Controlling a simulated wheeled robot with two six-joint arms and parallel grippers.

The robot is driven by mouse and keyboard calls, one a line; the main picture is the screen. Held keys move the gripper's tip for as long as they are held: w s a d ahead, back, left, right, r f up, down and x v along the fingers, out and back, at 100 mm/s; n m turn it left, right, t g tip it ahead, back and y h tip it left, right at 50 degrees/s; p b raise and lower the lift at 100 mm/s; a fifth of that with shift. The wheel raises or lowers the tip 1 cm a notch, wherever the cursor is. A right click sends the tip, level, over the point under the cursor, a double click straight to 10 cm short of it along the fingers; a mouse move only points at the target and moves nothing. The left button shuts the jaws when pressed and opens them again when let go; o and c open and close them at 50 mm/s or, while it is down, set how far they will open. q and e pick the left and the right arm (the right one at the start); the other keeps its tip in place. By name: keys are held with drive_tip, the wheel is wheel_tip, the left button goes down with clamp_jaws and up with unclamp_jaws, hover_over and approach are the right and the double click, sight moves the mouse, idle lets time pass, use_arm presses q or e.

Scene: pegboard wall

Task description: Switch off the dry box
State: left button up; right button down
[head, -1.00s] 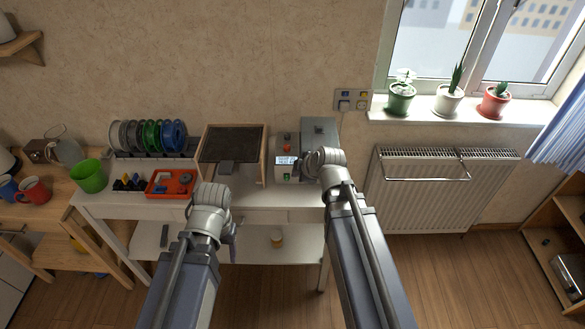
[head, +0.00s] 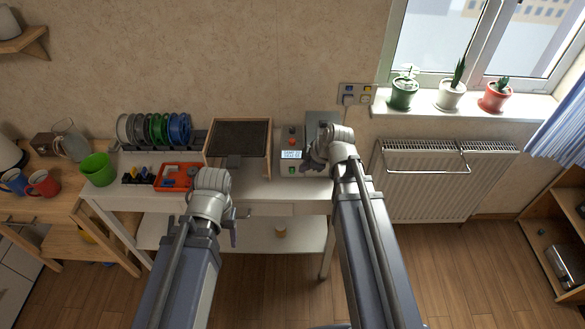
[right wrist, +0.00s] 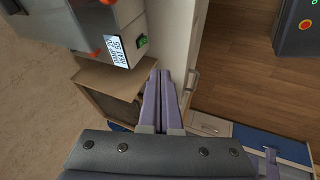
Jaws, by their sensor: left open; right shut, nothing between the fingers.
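My left gripper (head: 234,228) is open and empty at the table's front edge.
A wood-framed box with a dark top (head: 240,136) stands left of the dry box. Filament spools (head: 150,130), an orange tray (head: 177,178) and a green cup (head: 98,169) are further left. A wall socket panel (head: 357,94) and radiator (head: 425,180) are at the right.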

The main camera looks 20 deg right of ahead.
drive_tip(key=shift+s+d, duration=0.1)
drive_tip(key=shift+d, duration=0.05)
drive_tip(key=shift+f, duration=0.1)
drive_tip(key=b, duration=0.9)
approach(292, 171)
drive_tip(key=a+f, duration=0.1)
drive_tip(key=s+a+f, duration=0.1)
drive_tip(key=f, duration=0.1)
drive_tip(key=a+f, duration=0.1)
drive_tip(key=f, duration=0.1)
drive_tip(key=shift+s, duration=0.15)
drive_tip(key=w, duration=0.1)
drive_tip(key=w+f+b, duration=0.1)
drive_tip(key=shift+w+d, duration=0.3)
drive_tip(key=shift+w+d+f, duration=0.1)
drive_tip(key=shift+w+d, duration=0.05)
drive_tip(key=shift+w, duration=0.3)
